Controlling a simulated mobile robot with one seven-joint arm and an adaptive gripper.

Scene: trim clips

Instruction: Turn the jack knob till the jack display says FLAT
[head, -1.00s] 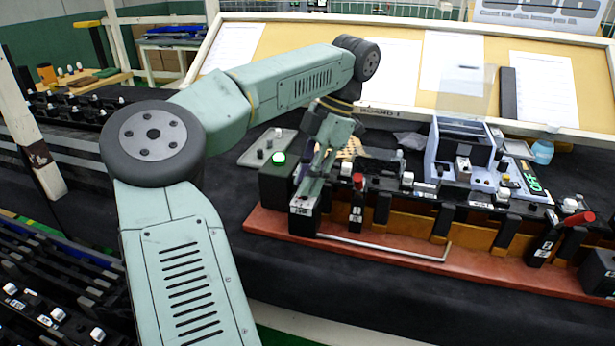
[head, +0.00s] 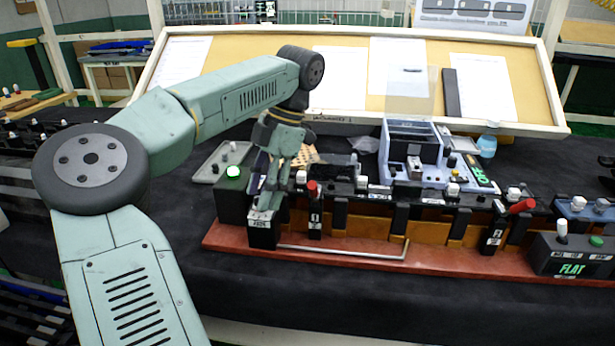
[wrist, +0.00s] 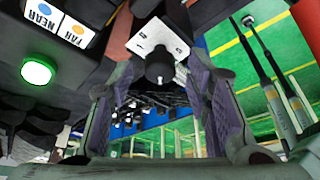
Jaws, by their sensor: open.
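A black box at the right of the head view has a green-lit display (head: 571,269) that reads FLAT; small labels above it are too small to read. My gripper (head: 267,196) points down at the left end of the red-brown rail, over a black block with a pale labelled top (head: 262,216). In the wrist view, my gripper (wrist: 160,90) is open, its fingers on either side of a dark round knob (wrist: 160,66) on a white plate. Whether the fingers touch the knob cannot be told.
A lit green button (head: 233,172) sits just left of my gripper. Red-handled levers (head: 522,206) stand along the red-brown rail (head: 330,262). A grey-blue machine (head: 412,152) stands behind. A bent metal rod (head: 340,250) lies in front. The dark cloth nearer is clear.

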